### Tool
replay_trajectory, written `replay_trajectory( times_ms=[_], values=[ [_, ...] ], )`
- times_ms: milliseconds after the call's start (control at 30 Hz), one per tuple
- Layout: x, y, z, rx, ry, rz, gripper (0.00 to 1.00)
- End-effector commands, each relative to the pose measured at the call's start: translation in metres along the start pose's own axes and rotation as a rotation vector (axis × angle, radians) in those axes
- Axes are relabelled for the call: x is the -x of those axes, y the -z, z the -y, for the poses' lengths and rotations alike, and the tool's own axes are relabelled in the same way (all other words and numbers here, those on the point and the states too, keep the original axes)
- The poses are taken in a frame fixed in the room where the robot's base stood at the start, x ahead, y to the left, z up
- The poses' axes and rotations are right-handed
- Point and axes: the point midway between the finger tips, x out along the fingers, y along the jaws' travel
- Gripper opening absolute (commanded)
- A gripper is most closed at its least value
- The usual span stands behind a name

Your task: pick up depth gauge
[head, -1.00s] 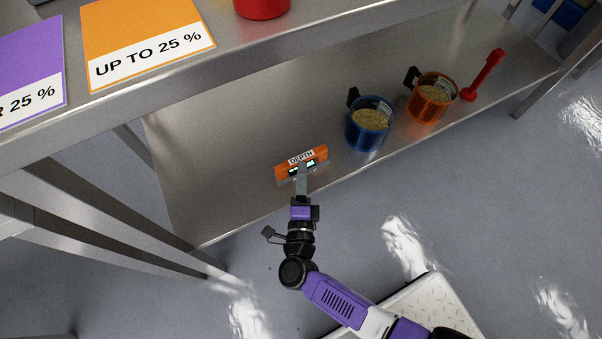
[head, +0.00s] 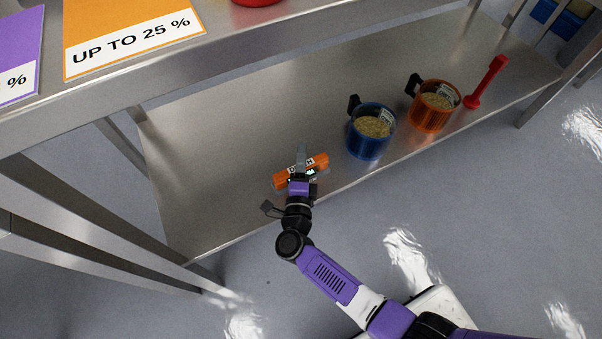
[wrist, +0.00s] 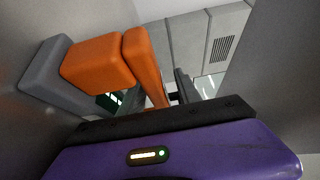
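The depth gauge (head: 284,179) is a small orange block with a white DEPTH label and a small lit display. It lies on the lower metal shelf near its front edge. Only one grey finger shape shows clearly in the head view, so finger spacing and contact with the gauge cannot be told.
A blue pot (head: 367,143) and an orange pot (head: 430,118), both with grainy contents, stand on the shelf (head: 215,145) to the right. A red tool (head: 485,82) is beyond them. The table above (head: 250,32) overhangs the shelf. The shelf's left part is clear.

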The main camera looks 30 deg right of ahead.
Motion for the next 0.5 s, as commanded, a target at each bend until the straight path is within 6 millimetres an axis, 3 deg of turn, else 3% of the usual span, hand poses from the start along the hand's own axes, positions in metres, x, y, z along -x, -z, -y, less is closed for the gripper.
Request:
replay_trajectory(
  times_ms=[100,300,500],
  values=[
    [0.0002,0.0,0.0003,0.0,0.0,0.0,0.4],
    [0.0004,-0.0001,0.0002,0.0,0.0,0.0,0.01],
    [0.0004,-0.0003,0.0007,0.0,0.001,0.0,0.0]
  ],
)
